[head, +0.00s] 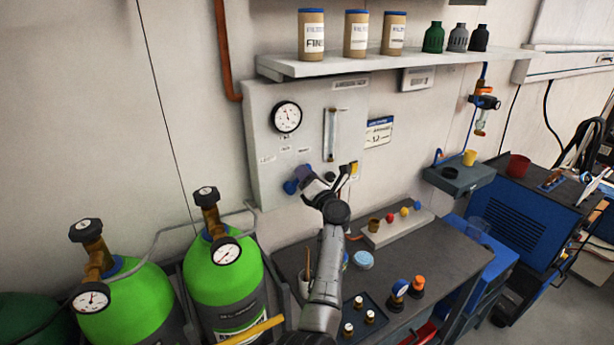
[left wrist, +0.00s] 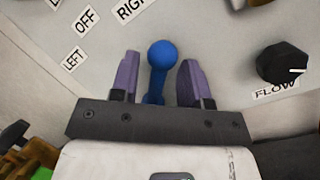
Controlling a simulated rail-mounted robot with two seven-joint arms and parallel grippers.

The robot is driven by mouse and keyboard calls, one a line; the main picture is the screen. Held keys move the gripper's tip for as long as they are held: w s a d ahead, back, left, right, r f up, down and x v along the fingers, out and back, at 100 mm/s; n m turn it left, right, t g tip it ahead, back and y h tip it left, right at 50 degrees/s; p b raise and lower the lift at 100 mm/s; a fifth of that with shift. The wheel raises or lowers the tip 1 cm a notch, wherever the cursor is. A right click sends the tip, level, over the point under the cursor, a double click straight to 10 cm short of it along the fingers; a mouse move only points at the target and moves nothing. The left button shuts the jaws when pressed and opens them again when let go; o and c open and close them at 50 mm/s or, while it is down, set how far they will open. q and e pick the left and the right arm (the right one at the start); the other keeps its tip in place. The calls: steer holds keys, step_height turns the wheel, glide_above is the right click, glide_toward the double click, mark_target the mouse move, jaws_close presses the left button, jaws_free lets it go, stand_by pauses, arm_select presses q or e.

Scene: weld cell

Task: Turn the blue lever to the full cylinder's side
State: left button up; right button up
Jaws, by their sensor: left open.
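The blue lever (left wrist: 161,55) shows in the left wrist view with its round knob between the two purple fingers of my left gripper (left wrist: 159,65). The fingers are open, with a gap visible on each side of the lever. Labels LEFT, OFF and RIGHT are on the panel above and left of it. In the head view the lever (head: 291,187) is partly hidden by my left gripper (head: 320,178) at the panel (head: 262,130). Two green cylinders, left (head: 135,305) and right (head: 222,285), carry gauges (head: 90,297) (head: 226,252); I cannot read their needles surely.
A black FLOW knob (left wrist: 284,63) is right of the gripper in the left wrist view. A round gauge (head: 286,117) and flow tube (head: 330,133) are on the panel. A shelf (head: 400,60) overhangs it. The bench (head: 425,255) below holds small parts.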

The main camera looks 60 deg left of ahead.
arm_select(q)
jaws_close()
arm_select(e)
steer(key=shift+a, duration=0.15)
steer(key=shift+f, duration=0.15)
